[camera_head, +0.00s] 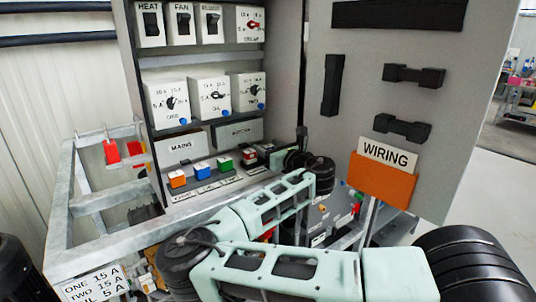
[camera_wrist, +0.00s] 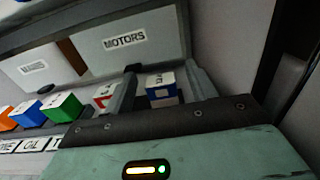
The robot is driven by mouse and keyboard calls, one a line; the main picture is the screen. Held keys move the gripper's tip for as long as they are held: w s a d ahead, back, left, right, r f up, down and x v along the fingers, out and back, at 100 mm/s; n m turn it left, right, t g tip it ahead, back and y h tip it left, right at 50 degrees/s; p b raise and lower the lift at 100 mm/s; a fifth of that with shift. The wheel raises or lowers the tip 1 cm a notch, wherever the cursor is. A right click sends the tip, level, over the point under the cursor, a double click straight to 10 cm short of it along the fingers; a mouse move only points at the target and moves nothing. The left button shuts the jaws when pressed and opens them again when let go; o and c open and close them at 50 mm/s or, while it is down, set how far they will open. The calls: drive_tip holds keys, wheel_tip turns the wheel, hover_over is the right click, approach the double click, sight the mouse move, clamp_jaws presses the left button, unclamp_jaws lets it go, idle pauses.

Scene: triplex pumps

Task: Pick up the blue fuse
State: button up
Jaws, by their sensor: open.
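A row of coloured blocks stands on the cabinet's lower shelf. In the head view a blue block (camera_head: 203,171) sits between an orange block (camera_head: 177,179) and a green block (camera_head: 224,163); the wrist view shows this blue block (camera_wrist: 27,112) at the left. Another blue block with a white, lettered top (camera_wrist: 162,89) shows between my gripper's fingers (camera_wrist: 163,82) in the wrist view. The fingers are apart, and I cannot tell whether they touch it. My gripper (camera_head: 284,158) is at the row's right end in the head view, where that block is hidden.
A red-and-white block (camera_wrist: 103,98) stands just left of my fingers. The "MOTORS" panel (camera_wrist: 130,40) rises behind. The open cabinet door (camera_head: 345,95), with an orange holder and "WIRING" sign (camera_head: 388,154), is to the right. A metal frame (camera_head: 100,205) stands at left.

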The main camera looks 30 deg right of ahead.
drive_tip(key=shift+w, duration=0.6)
drive_tip(key=c, duration=1.1)
drive_tip(key=shift+o, duration=0.2)
drive_tip(key=shift+r, duration=0.1)
